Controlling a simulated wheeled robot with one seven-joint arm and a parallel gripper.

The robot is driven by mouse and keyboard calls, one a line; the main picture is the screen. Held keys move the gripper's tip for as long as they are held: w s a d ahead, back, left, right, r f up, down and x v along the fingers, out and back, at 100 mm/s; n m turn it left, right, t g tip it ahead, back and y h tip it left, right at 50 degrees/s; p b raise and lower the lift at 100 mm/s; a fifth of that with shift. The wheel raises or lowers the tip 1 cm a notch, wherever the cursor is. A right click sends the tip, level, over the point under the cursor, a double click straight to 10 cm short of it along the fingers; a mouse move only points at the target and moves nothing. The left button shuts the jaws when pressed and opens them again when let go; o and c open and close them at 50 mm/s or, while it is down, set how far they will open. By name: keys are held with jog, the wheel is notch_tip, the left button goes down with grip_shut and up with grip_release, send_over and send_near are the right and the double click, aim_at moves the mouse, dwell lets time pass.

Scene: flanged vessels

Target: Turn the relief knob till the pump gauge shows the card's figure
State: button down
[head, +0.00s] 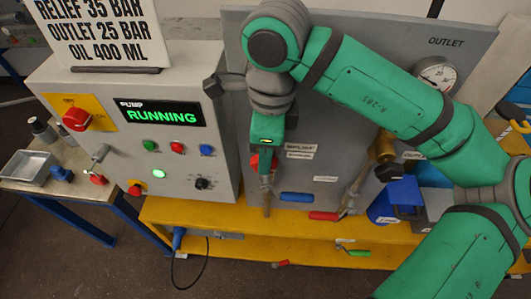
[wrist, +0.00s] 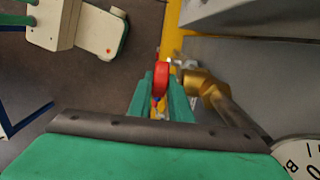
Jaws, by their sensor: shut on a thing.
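My gripper (head: 263,160) is shut on the red relief knob (head: 254,162) at the front of the grey panel. In the wrist view the knob (wrist: 161,76) sits between my two green fingers, beside a brass fitting (wrist: 203,84). A white-faced gauge (wrist: 301,156) is cut off at the lower right there, and its needle cannot be read. The card (head: 93,30) reads relief 35 bar, outlet 25 bar, oil 400 ml. The pump display (head: 162,114) shows RUNNING in green. In the head view my arm covers part of the panel.
The outlet gauge (head: 437,73) is at the upper right, too small to read. Blue (head: 297,197) and red (head: 324,216) handles lie low on the panel by the yellow bench edge (head: 200,218). A blue container (head: 383,207) stands to the right. A metal tray (head: 30,166) is at the left.

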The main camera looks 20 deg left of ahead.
jog(key=shift+w+d+g+y, duration=0.1)
jog(key=shift+d+g+y, duration=0.05)
jog(key=shift+y, duration=0.4)
jog(key=shift+w+d+g+y, duration=0.1)
jog(key=shift+g+y, duration=0.05)
jog(key=shift+y, duration=0.4)
jog(key=y, duration=0.2)
jog(key=g+y, duration=0.1)
jog(key=shift+d+f, duration=0.15)
jog(key=shift+d, duration=0.1)
jog(key=y, duration=0.2)
jog(key=g+y, duration=0.1)
jog(key=y, duration=0.1)
jog(key=d+f+y, duration=0.1)
jog(key=y, duration=0.1)
jog(key=shift+w+g, duration=0.1)
jog(key=shift+g, duration=0.2)
jog(key=shift+y, duration=0.3)
jog(key=c, duration=1.9)
grip_release()
jog(key=v, duration=1)
jog(key=shift+w+d, duration=0.15)
jog(key=shift+d, duration=0.15)
jog(key=shift+r, duration=0.15)
